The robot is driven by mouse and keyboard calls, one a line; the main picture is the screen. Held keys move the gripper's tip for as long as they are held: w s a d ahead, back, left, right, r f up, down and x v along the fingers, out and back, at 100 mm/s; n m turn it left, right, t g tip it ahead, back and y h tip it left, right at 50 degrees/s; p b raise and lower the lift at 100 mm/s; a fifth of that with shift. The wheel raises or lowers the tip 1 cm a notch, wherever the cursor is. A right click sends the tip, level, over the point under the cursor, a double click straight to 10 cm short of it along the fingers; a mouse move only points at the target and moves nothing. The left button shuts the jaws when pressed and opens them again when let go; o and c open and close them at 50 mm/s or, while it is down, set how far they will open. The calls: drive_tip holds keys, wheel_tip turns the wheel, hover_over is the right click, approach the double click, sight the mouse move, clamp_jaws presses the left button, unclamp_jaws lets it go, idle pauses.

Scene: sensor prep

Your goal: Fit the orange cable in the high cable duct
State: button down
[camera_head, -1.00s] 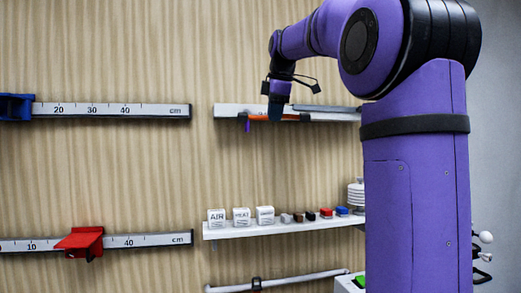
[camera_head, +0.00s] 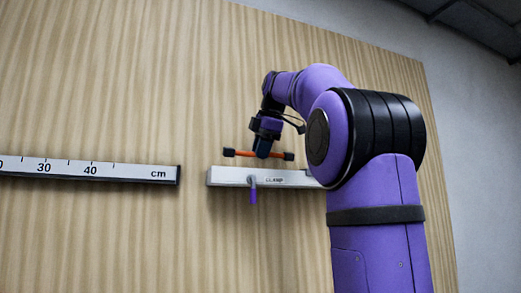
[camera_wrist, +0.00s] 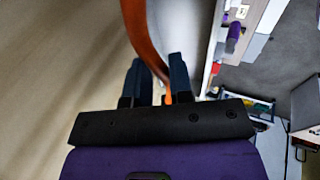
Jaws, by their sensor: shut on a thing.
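The orange cable (camera_head: 244,154) has black ends and is held nearly level in the head view, just above the wall shelf marked CLAMP. My gripper (camera_head: 262,152) is shut on it near the middle. In the wrist view, the orange cable (camera_wrist: 146,38) runs between the two dark fingers of my gripper (camera_wrist: 157,70) and out past the top edge. I cannot make out a high cable duct in either view.
The white shelf (camera_head: 225,177) has a purple-handled clamp (camera_head: 253,190) hanging at its front. A ruler rail (camera_head: 100,171) is on the wall at left. The wooden wall (camera_head: 180,70) above both is bare. The wrist view shows part of the room at right.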

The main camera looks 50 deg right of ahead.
sight(261, 173)
drive_tip(key=shift+f, duration=2.75)
drive_tip(key=shift+f, duration=0.45)
drive_tip(key=c, duration=1)
unclamp_jaws()
drive_tip(key=shift+f, duration=0.1)
drive_tip(key=shift+c, duration=0.2)
drive_tip(key=shift+c, duration=1.1)
drive_tip(key=shift+o, duration=0.2)
